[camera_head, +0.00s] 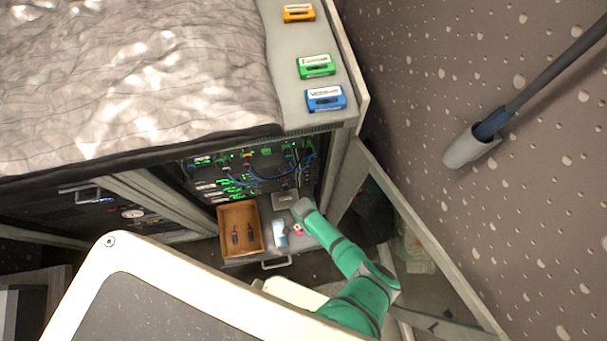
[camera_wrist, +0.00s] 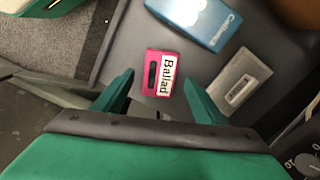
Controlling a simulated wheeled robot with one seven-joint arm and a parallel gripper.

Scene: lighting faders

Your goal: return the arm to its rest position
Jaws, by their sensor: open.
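My arm (camera_head: 335,247) is green and reaches over the pulled-out drawer below the rack; its fingers cannot be made out in the head view. In the wrist view my gripper (camera_wrist: 158,82) is open, with its two green fingers apart and nothing held between them. A pink cassette labelled Ballad (camera_wrist: 152,73) lies on the grey drawer surface just past the fingertips. It shows small in the head view (camera_head: 299,229), beside my arm. Whether the fingers touch it cannot be told.
A light blue cassette (camera_wrist: 205,22) and a grey one (camera_wrist: 241,81) lie near the pink one. An orange tray (camera_head: 226,214) holds two dark items. A cabinet door (camera_head: 425,245) stands open on the right. Orange (camera_head: 298,12), green (camera_head: 316,66) and blue (camera_head: 325,98) cassettes lie on top.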

